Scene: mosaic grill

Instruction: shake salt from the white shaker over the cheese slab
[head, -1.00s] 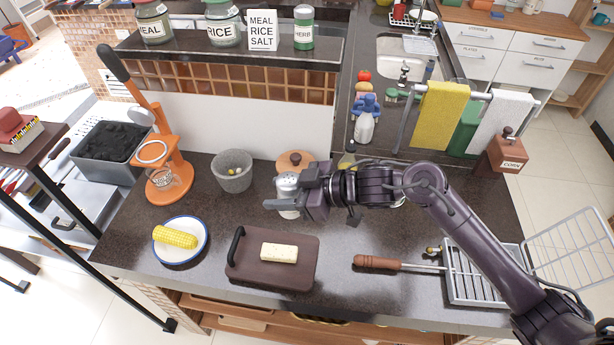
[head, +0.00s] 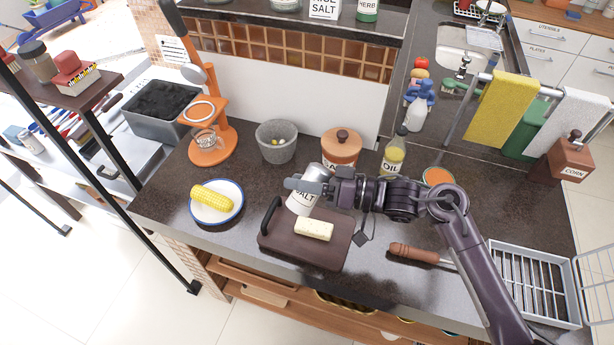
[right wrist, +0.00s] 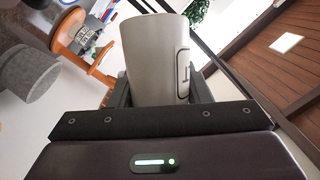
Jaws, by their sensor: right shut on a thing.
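The white salt shaker (head: 302,201) has a grey metal cap and a SALT label. My right gripper (head: 316,187) is shut on it and holds it somewhat tilted, over the back part of the brown board (head: 285,247). The shaker fills the middle of the right wrist view (right wrist: 155,60), between the fingers. The pale cheese slab (head: 314,229) lies on the board, just in front and right of the shaker. My left gripper is not in view.
A corn cob on a blue-rimmed plate (head: 217,217) is left of the board. Behind stand a grey mortar (head: 277,151), a lidded terracotta pot (head: 340,150) and an oil bottle (head: 394,155). A wooden-handled tool (head: 420,254) and a metal rack (head: 530,280) lie right.

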